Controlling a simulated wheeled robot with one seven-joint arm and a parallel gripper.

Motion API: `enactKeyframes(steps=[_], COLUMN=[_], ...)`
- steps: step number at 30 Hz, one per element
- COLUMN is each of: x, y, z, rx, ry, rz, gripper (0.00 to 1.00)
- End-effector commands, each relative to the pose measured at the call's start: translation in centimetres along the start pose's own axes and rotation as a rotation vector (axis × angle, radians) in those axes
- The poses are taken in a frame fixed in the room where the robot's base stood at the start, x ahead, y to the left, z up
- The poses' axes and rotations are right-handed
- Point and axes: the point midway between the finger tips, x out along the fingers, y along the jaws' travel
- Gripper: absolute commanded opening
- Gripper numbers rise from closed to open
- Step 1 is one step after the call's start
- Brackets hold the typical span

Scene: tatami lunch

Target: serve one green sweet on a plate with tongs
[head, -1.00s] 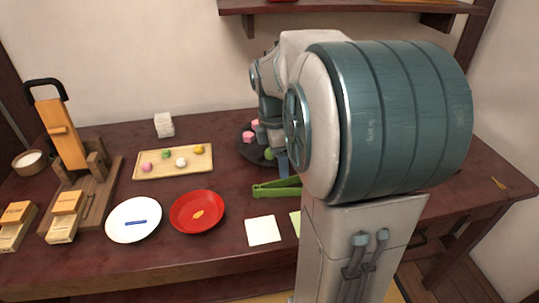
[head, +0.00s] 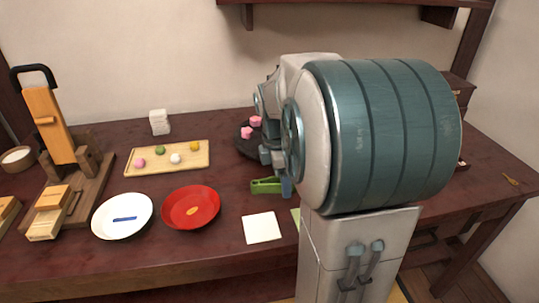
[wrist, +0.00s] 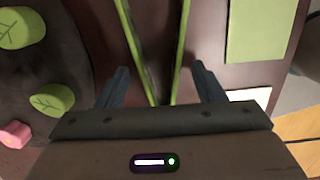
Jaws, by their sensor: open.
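Green tongs (head: 266,185) lie on the dark red table, partly hidden by my arm in the head view. In the wrist view, their two arms (wrist: 181,50) run between my fingers. My gripper (wrist: 162,75) is open, one finger on each side of the tongs, with no visible grip. A dark round plate (wrist: 78,75) at the left of the wrist view holds green leaf-marked sweets (wrist: 52,99) and a pink sweet (wrist: 15,134). In the head view a white plate (head: 105,222) with a blue mark and a red plate (head: 208,218) with an orange mark stand front left.
A wooden tray (head: 133,171) holds small pink, green, white and yellow sweets. A white block stack (head: 160,122) stands behind it. A wooden tool stand (head: 90,187) is at left. A pale square paper (head: 262,228) and a green sheet (wrist: 258,30) lie near the tongs.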

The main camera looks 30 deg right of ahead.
Motion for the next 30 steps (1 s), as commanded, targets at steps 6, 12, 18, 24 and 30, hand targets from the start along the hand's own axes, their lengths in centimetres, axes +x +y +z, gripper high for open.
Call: enactKeyframes(steps=[6, 12, 18, 24, 30], x=[0.6, 0.6, 0.6, 0.3, -2.2], y=[0.0, 0.0, 0.0, 0.0, 0.0], z=[0.0, 0.0, 0.0, 0.0, 0.3], rx=[0.000, 0.000, 0.000, 0.000, 0.000], ry=[0.000, 0.000, 0.000, 0.000, 0.000], rz=[0.000, 0.000, 0.001, 0.001, 0.002], gripper=[0.62, 0.51, 0.31, 0.31, 0.31])
